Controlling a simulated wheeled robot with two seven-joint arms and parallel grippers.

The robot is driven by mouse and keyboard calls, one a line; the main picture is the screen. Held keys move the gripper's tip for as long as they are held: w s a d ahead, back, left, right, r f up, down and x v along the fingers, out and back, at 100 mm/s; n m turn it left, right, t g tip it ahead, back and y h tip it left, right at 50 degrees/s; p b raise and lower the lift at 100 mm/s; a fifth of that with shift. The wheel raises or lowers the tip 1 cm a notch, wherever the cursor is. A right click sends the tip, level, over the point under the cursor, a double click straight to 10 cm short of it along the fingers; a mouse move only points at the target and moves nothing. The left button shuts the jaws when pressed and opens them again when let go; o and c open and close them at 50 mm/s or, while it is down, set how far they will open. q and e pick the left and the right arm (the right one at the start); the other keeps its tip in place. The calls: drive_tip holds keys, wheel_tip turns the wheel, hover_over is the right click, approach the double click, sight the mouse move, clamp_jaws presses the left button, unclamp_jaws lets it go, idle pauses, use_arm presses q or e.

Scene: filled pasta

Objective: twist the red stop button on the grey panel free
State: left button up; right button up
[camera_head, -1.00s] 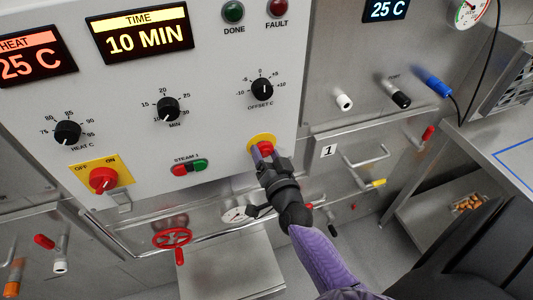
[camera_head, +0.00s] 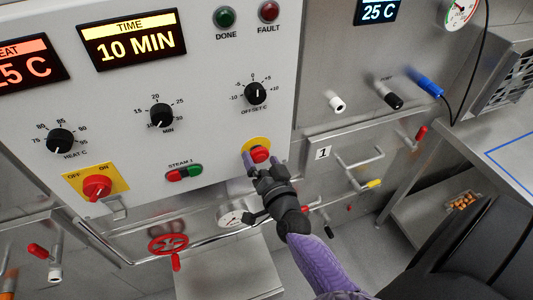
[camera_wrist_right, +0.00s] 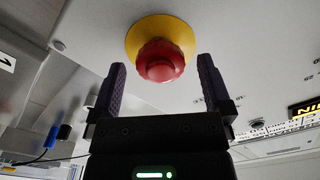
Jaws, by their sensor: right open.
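The red stop button (camera_head: 259,154) sits on a round yellow plate (camera_head: 249,144) near the lower right of the grey panel (camera_head: 218,112). In the right wrist view the red button (camera_wrist_right: 160,62) and its yellow plate (camera_wrist_right: 161,28) show ahead of the fingers. My right gripper (camera_head: 262,166) is at the button, with its fingers apart. In the right wrist view the open right gripper (camera_wrist_right: 160,85) has one finger to each side below the button, and nothing is between the fingertips. My left gripper is not in view.
A red on/off switch (camera_head: 97,187), a green and red steam button (camera_head: 184,173) and black knobs, such as the offset knob (camera_head: 255,94), share the panel. Below are a gauge (camera_head: 232,215) and a red valve wheel (camera_head: 168,244). Pipe handles stand to the right.

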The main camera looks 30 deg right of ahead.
drive_tip(key=v, duration=0.9)
drive_tip(key=shift+p, duration=0.3)
